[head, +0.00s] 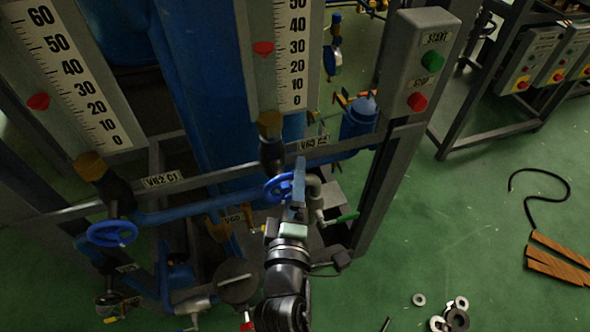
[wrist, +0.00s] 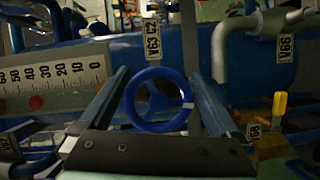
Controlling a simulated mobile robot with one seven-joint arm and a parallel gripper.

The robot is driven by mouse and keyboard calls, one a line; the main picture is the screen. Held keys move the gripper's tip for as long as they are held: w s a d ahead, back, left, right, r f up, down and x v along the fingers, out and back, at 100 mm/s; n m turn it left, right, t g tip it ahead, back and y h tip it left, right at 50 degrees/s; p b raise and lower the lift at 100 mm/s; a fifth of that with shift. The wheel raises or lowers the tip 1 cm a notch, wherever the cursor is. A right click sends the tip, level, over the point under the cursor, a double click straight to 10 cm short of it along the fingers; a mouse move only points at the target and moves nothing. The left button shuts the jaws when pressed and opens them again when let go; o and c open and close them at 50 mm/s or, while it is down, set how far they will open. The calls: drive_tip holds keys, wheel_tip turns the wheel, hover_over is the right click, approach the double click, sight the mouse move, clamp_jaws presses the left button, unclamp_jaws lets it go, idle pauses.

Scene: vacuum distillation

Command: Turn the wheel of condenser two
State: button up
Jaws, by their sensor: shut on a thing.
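The blue handwheel of condenser two (head: 279,187) sits on the blue pipe below the tag V63 C2 (head: 313,143). In the wrist view the wheel (wrist: 158,100), with its spokes, stands between my two fingers, below the same tag (wrist: 153,40). My gripper (head: 298,180) is at the wheel, its fingers shut on opposite sides of the rim. In the head view my gripper partly covers the wheel's right side.
Another blue handwheel (head: 112,233) is at the left, near the tag V62 C1 (head: 162,180). A grey pipe (head: 314,190) and a green-handled valve (head: 345,217) are close right of my gripper. A frame post (head: 385,185) stands further right. Green floor at right holds metal rings (head: 450,315).

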drive_tip(key=m+p, duration=0.2)
drive_tip(key=p, duration=0.1)
drive_tip(key=m+g+y+p, duration=0.1)
drive_tip(key=p, duration=0.3)
drive_tip(key=shift+a+m+g, duration=0.2)
drive_tip(key=shift+m+g, duration=0.1)
drive_tip(key=shift+m, duration=0.1)
drive_tip(key=shift+a+f+m+p, duration=0.15)
drive_tip(key=shift+m+p, duration=0.55)
drive_tip(key=shift+p, duration=0.4)
drive_tip(key=shift+s+a+f+m+g+y+p, duration=0.15)
drive_tip(key=shift+f+m+g+y+p, duration=0.3)
drive_tip(key=shift+m+y, duration=0.35)
drive_tip(key=shift+f+m+g+y+b, duration=0.15)
drive_tip(key=shift+m+g+y+b, duration=0.35)
drive_tip(key=shift+m, duration=0.3)
drive_tip(key=o, duration=0.9)
drive_tip(key=shift+o, duration=0.2)
drive_tip(key=shift+a, duration=0.1)
drive_tip(key=shift+s, duration=0.1)
